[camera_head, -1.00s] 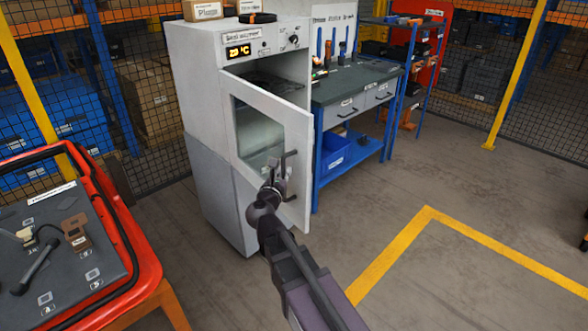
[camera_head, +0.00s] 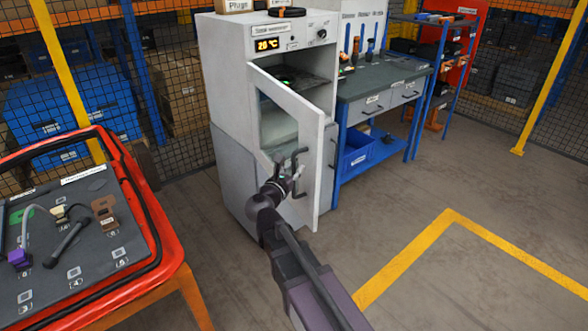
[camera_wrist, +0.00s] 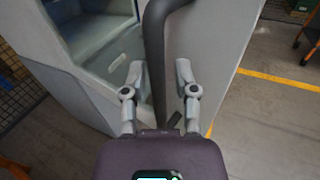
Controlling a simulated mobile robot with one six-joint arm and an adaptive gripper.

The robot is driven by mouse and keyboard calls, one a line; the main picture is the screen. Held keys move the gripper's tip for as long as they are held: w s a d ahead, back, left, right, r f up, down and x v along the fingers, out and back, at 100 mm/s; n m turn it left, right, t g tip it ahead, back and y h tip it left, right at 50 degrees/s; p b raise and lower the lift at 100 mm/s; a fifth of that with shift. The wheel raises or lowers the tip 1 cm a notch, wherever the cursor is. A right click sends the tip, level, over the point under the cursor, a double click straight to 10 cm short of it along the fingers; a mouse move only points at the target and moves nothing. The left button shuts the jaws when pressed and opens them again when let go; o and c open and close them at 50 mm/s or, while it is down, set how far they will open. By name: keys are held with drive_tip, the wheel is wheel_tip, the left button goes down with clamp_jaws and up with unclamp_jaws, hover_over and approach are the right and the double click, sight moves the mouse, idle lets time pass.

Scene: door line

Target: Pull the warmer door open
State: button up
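The warmer (camera_head: 228,90) is a pale grey cabinet with a lit temperature display. Its door (camera_head: 309,125), with a glass pane, stands ajar, swung out from the left side, and the inside shows above and behind it. The dark bar handle (camera_head: 299,155) is on the door's outer face near the free edge. My gripper (camera_head: 290,173) is at this handle. In the wrist view the handle (camera_wrist: 155,60) passes between my two spread fingers (camera_wrist: 162,75), closer to the left one, with a gap on the right. Firm contact cannot be told.
A red-rimmed panel cart (camera_head: 150,215) is at the left front. Mesh fencing runs behind. The floor (camera_head: 440,180) right of my arm is clear, with a yellow line (camera_head: 410,255).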

drive_tip(key=shift+w+a, duration=0.1)
idle(0.3)
drive_tip(key=v, duration=1.2)
idle(0.6)
